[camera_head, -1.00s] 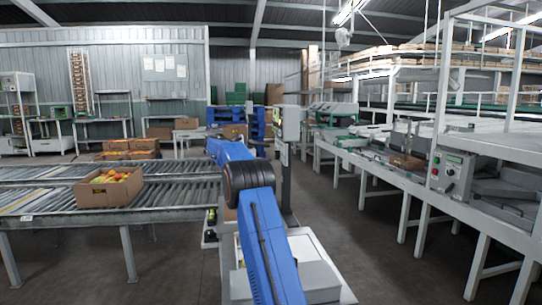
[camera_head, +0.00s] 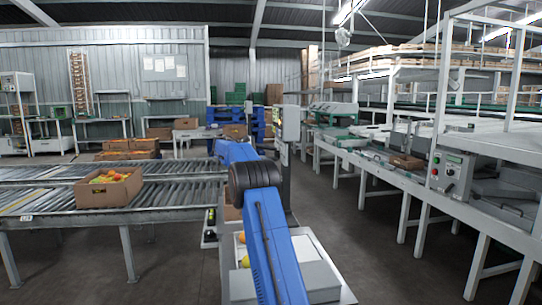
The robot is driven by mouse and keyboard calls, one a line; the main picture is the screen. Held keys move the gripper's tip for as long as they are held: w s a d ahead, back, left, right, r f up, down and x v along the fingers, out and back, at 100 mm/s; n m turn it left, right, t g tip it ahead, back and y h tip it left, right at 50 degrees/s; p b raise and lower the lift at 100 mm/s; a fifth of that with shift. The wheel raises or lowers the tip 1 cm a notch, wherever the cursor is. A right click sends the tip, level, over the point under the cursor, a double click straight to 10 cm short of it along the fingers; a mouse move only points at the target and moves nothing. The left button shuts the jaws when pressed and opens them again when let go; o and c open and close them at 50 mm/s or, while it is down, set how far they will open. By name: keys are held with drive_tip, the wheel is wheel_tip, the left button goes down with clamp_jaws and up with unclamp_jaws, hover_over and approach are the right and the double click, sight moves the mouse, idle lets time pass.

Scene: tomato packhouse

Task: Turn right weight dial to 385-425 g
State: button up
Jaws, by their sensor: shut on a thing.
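A grey control box (camera_head: 291,123) stands on a post just beyond my arm, in the middle of the head view. Its face is turned edge-on to the left. I cannot make out the right weight dial or any reading on it. My blue arm reaches up and forward to the left of the post, with its black joint in front. My gripper is hidden beyond the arm, so its jaws and anything between them do not show.
A roller conveyor (camera_head: 55,196) with a carton (camera_head: 108,195) of tomatoes lies left. A grading line with another control box (camera_head: 451,173) runs along the right. The aisle floor (camera_head: 350,215) between is clear. Yellow fruit (camera_head: 245,262) shows beside my arm on my base.

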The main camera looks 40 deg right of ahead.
drive_tip(key=shift+f, duration=0.1)
drive_tip(key=m, duration=0.1)
drive_tip(key=m+h, duration=0.1)
drive_tip(key=m, duration=0.1)
drive_tip(key=shift+s+a+f+h, duration=0.1)
drive_tip(key=shift+f+h, duration=0.1)
drive_tip(key=shift+h, duration=0.1)
drive_tip(key=m, duration=0.1)
drive_tip(key=m+h, duration=0.1)
drive_tip(key=m, duration=0.1)
drive_tip(key=m+h, duration=0.1)
drive_tip(key=m, duration=0.1)
drive_tip(key=shift+f, duration=0.35)
drive_tip(key=shift+w+f+m+g+h, duration=0.15)
drive_tip(key=shift+m+g+h, duration=0.4)
drive_tip(key=shift+m, duration=1.5)
drive_tip(key=shift+w+f+m+g+h, duration=0.15)
drive_tip(key=shift+m+g, duration=0.7)
drive_tip(key=shift+m, duration=1.25)
drive_tip(key=shift+f+m+g+h, duration=0.25)
drive_tip(key=shift+m+g, duration=0.45)
drive_tip(key=shift+m, duration=1.35)
drive_tip(key=shift+r, duration=0.15)
drive_tip(key=o, duration=1.1)
drive_tip(key=shift+c, duration=0.2)
drive_tip(key=v, duration=0.7)
